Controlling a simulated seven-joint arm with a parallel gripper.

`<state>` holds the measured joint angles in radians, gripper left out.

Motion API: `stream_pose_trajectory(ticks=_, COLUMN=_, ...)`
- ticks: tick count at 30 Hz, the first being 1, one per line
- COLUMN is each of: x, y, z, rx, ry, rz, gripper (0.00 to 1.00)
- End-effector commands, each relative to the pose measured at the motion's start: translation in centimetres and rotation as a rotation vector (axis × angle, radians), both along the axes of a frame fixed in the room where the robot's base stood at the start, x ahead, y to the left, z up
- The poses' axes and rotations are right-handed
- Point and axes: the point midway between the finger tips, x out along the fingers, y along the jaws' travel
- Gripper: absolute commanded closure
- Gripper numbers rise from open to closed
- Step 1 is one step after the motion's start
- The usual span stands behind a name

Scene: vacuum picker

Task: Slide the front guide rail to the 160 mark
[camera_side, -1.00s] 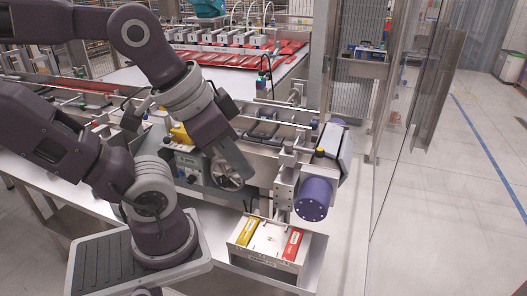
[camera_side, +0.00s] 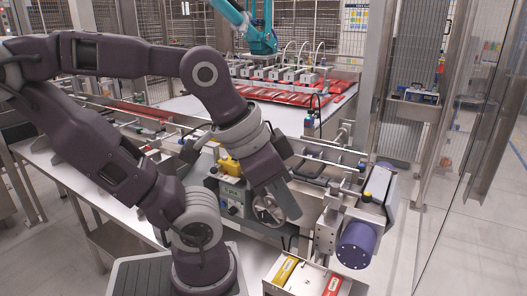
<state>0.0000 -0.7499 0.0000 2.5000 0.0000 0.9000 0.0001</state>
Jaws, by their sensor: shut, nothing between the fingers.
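The conveyor has metal rails along it. A long bright rail (camera_side: 330,161) runs along its far side. A rail on the near side (camera_side: 318,187) is partly behind my arm, and I cannot tell surely that it is the front guide rail. No scale or 160 mark can be read. My gripper (camera_side: 288,207) points down in front of the conveyor, shut and empty. It overlaps the right part of a grey handwheel (camera_side: 265,212) in the picture; I cannot tell whether they touch.
A purple motor (camera_side: 358,246) sticks out at the conveyor's right end. A tray with a yellow pack (camera_side: 285,270) and a red pack (camera_side: 332,286) is cut off at the bottom. A yellow part (camera_side: 229,166) sits left of my wrist. Glass guarding stands at the right.

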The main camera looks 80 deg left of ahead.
Motion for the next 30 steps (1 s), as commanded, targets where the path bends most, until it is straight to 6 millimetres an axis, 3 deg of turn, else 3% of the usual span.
stream_pose_trajectory(ticks=11, x=0.0, y=0.0, z=0.0, rx=0.000, ry=0.000, rz=0.000, gripper=1.00)
stream_pose_trajectory(ticks=14, x=0.8, y=0.4, z=0.3, rx=-0.020, ry=0.009, rz=0.057, gripper=0.80)
stream_pose_trajectory(ticks=16, x=3.1, y=1.7, z=1.0, rx=-0.087, ry=0.039, rz=0.238, gripper=0.67)
stream_pose_trajectory(ticks=17, x=4.7, y=2.8, z=1.3, rx=-0.129, ry=0.055, rz=0.360, gripper=0.67)
stream_pose_trajectory(ticks=20, x=10.7, y=8.8, z=1.5, rx=-0.299, ry=0.095, rz=0.874, gripper=0.67)
stream_pose_trajectory(ticks=21, x=12.7, y=12.0, z=1.0, rx=-0.363, ry=0.103, rz=1.090, gripper=0.67)
stream_pose_trajectory(ticks=23, x=14.9, y=17.0, z=-0.3, rx=-0.449, ry=0.105, rz=1.394, gripper=0.67)
stream_pose_trajectory(ticks=24, x=15.8, y=20.3, z=-1.5, rx=-0.498, ry=0.100, rz=1.580, gripper=0.67)
stream_pose_trajectory(ticks=27, x=16.5, y=27.1, z=-4.4, rx=-0.586, ry=0.076, rz=1.947, gripper=0.67)
stream_pose_trajectory(ticks=30, x=16.2, y=31.1, z=-6.5, rx=-0.632, ry=0.052, rz=2.158, gripper=0.67)
